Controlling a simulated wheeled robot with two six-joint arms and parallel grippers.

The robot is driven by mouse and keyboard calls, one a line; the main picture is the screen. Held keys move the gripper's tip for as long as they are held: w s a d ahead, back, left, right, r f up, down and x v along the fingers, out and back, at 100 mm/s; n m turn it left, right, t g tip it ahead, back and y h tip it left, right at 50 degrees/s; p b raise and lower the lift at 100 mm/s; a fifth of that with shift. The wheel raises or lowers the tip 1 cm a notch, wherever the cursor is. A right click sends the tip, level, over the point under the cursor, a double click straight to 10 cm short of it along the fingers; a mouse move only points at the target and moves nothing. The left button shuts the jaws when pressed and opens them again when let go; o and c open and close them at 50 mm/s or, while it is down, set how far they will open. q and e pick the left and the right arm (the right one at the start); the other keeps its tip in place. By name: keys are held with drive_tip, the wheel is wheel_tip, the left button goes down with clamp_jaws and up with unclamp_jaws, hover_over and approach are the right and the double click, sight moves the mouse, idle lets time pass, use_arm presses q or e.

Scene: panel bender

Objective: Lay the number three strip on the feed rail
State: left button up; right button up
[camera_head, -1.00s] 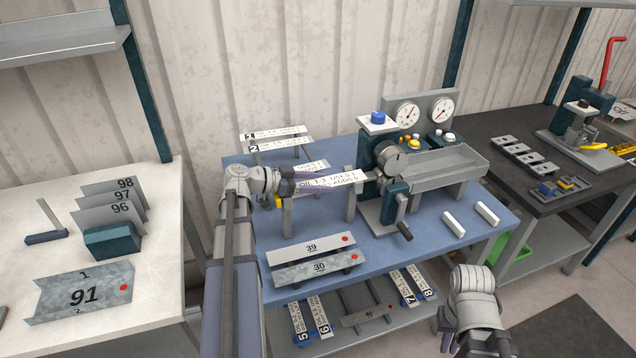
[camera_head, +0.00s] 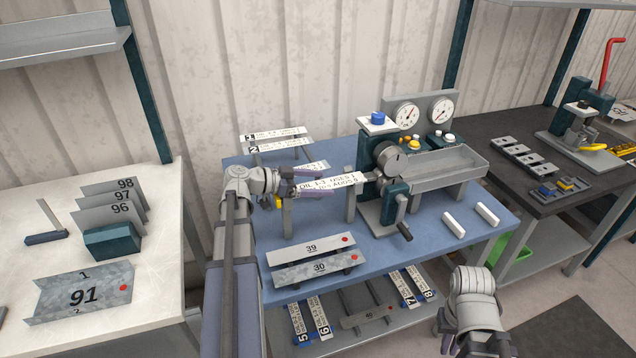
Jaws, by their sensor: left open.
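A white printed strip (camera_head: 340,182) lies level at the left of the bending machine, its right end close to the machine's head. Its number does not show, so I cannot tell whether it is number three. My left gripper (camera_head: 312,183) is open, its fingers spread around the strip's left part and hiding its left end. Support posts (camera_head: 350,206) stand under the strip; the feed rail itself is mostly hidden. Another printed strip (camera_head: 314,166) lies just behind, partly covered. My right gripper (camera_head: 473,347) is low at the bottom right, cut by the frame edge.
Strips 1 (camera_head: 278,133) and 2 (camera_head: 283,145) lie on a rack at the back. Plates 39 (camera_head: 290,251) and 30 (camera_head: 300,272) lie at the table front. The machine's crank (camera_head: 403,230) sticks out forward. More strips (camera_head: 408,285) lie on the lower shelf.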

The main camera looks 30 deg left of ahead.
use_arm(q)
drive_tip(key=shift+s+d+f, duration=0.25)
drive_tip(key=shift+s+f, duration=0.05)
drive_tip(key=shift+s+a+r, duration=0.2)
drive_tip(key=shift+s+a, duration=0.1)
drive_tip(key=p+v, duration=0.1)
drive_tip(key=v, duration=0.3)
drive_tip(key=p+v, duration=0.1)
drive_tip(key=v, duration=0.2)
drive_tip(key=shift+w+a+r+p, duration=0.2)
drive_tip(key=shift+w+r+p, duration=0.05)
drive_tip(key=shift+p, duration=0.1)
drive_tip(key=shift+w, duration=0.1)
